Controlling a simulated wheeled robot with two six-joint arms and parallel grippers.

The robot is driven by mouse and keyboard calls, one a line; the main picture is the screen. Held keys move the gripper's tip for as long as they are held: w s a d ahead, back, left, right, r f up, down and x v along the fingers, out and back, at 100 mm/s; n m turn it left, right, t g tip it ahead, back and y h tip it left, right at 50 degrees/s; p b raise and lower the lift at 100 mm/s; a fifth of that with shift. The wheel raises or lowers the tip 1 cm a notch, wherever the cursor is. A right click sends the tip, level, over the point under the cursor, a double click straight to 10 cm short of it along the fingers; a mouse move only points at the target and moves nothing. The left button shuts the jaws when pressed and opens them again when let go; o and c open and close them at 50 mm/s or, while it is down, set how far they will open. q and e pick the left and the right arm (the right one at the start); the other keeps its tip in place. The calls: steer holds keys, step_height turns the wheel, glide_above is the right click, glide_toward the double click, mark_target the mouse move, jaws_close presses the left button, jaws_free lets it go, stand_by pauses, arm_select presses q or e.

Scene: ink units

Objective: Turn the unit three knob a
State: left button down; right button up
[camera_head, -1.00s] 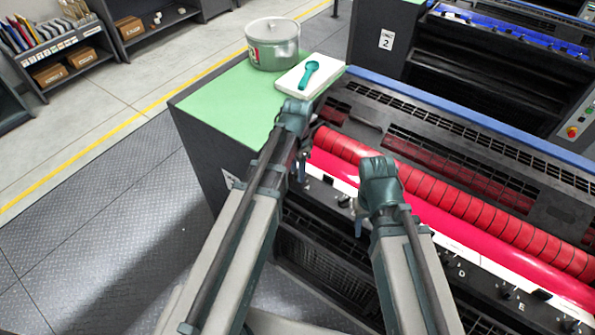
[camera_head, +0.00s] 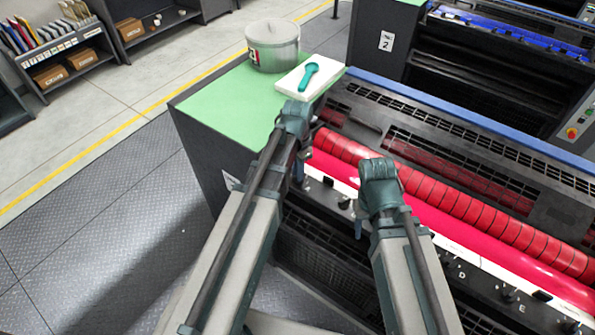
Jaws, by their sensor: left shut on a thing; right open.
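The near printing unit with red rollers (camera_head: 455,200) has a row of small dark knobs along its front ledge, with letters D and E readable at the right. My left gripper (camera_head: 300,176) is at the left end of this row, shut on a small knob that its fingers and arm mostly hide. The letter of that knob cannot be read. My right gripper (camera_head: 358,229) is open and empty in front of the ledge, pointing down, its fingers partly hidden by its own wrist. A knob (camera_head: 328,181) shows between the two grippers.
Another unit labelled 2 (camera_head: 386,41) stands behind. The floor at left is clear.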

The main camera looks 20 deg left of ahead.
arm_select(q)
steer(key=n, duration=0.4)
steer(key=shift+d+n, duration=0.1)
steer(key=shift+n, duration=0.2)
steer(key=n, duration=0.4)
steer(key=shift+n, duration=0.3)
steer(key=n, duration=0.4)
steer(key=shift+d, duration=0.15)
steer(key=shift+n, duration=2.3)
steer(key=c, duration=0.9)
jaws_free()
steer(key=shift+w, duration=0.1)
